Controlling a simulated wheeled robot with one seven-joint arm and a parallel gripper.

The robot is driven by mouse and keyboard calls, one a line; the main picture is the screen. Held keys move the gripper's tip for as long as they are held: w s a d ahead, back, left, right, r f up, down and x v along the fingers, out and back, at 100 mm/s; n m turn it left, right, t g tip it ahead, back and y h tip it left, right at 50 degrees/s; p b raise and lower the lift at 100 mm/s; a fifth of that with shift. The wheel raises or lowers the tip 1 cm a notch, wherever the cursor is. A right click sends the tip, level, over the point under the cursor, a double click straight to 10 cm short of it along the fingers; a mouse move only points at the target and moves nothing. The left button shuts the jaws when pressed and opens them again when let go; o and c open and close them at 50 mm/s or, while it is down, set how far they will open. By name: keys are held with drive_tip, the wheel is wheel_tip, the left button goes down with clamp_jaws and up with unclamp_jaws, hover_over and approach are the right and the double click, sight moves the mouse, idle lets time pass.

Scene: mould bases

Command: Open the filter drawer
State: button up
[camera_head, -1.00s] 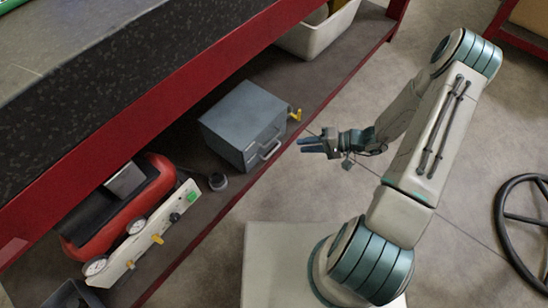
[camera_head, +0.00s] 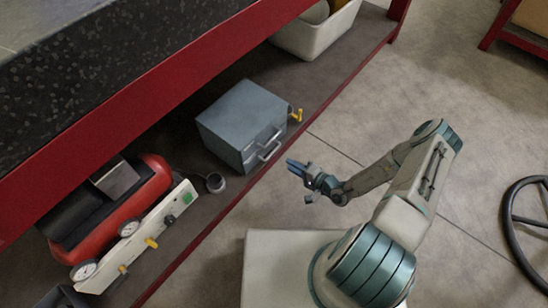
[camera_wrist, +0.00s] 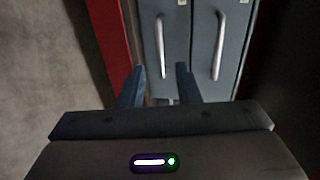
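The filter drawer unit appears to be the grey-blue metal box (camera_head: 232,118) on the lower shelf, with a silver handle (camera_head: 268,148) on its front. In the wrist view its front has two panels, each with a silver bar handle, one at left (camera_wrist: 160,45) and one at right (camera_wrist: 218,46). Both panels look closed; their labels are too small to read. My gripper (camera_head: 291,163) is just in front of the box. In the wrist view my gripper (camera_wrist: 160,72) is open, with the left handle lined up between its fingers, nothing gripped. Contact cannot be told.
A yellow valve handle (camera_head: 297,115) sticks out beside the box. The red bench beam (camera_head: 160,82) runs above. A white bin (camera_head: 318,33) stands behind.

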drive_tip(key=b+x, duration=0.3)
drive_tip(key=x, duration=0.6)
drive_tip(key=shift+w+a, duration=0.2)
drive_tip(key=shift+a, duration=0.05)
clamp_jaws()
